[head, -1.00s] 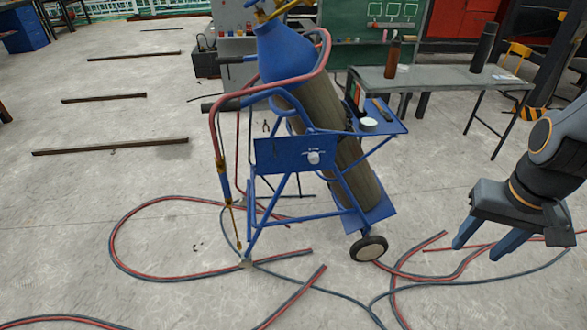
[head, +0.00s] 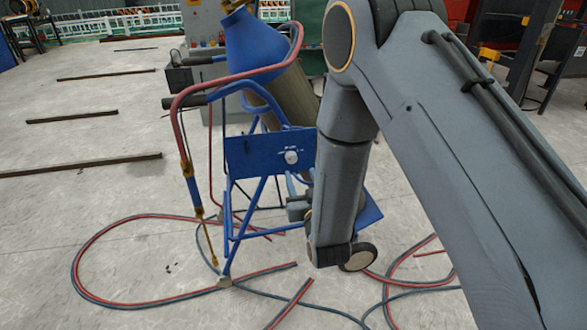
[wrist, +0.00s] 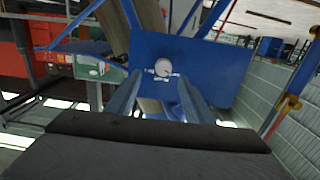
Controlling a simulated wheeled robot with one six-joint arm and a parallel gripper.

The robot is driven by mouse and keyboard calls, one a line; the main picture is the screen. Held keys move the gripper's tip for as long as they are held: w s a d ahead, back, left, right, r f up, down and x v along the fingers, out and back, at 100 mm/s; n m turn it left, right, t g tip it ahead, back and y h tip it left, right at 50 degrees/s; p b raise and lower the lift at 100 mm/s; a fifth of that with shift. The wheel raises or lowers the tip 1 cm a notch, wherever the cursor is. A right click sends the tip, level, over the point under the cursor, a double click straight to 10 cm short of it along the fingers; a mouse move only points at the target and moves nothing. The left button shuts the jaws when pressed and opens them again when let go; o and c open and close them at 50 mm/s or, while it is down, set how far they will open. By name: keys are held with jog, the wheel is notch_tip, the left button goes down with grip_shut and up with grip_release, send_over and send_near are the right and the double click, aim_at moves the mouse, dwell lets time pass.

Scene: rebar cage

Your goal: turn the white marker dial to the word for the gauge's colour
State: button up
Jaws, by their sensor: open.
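The white marker dial (head: 291,157) is a small round knob on the blue panel (head: 250,152) of a cylinder cart. White lettering beside it is too small to read. In the wrist view the dial (wrist: 162,67) sits ahead, just beyond and between my two blue fingertips, with a dark mark on its face. My gripper (wrist: 160,82) is open and empty, apart from the dial. In the head view my gripper (head: 297,185) is just below and right of the dial, partly hidden by my arm. No gauge face is readable; a yellow fitting (head: 236,5) tops the cylinder.
The blue cart holds a tilted cylinder (head: 255,45) and red hose. A torch (head: 200,215) hangs at its left. Red and dark hoses (head: 130,290) loop over the floor around the wheel (head: 358,257). Bars (head: 80,166) lie at left. My arm covers the right side.

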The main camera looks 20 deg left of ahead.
aim_at(292, 160)
jog(key=shift+y, duration=0.3)
jog(key=x, duration=0.7)
jog(key=shift+w+a, duration=0.15)
jog(key=shift+a, duration=0.3)
jog(key=c, duration=1)
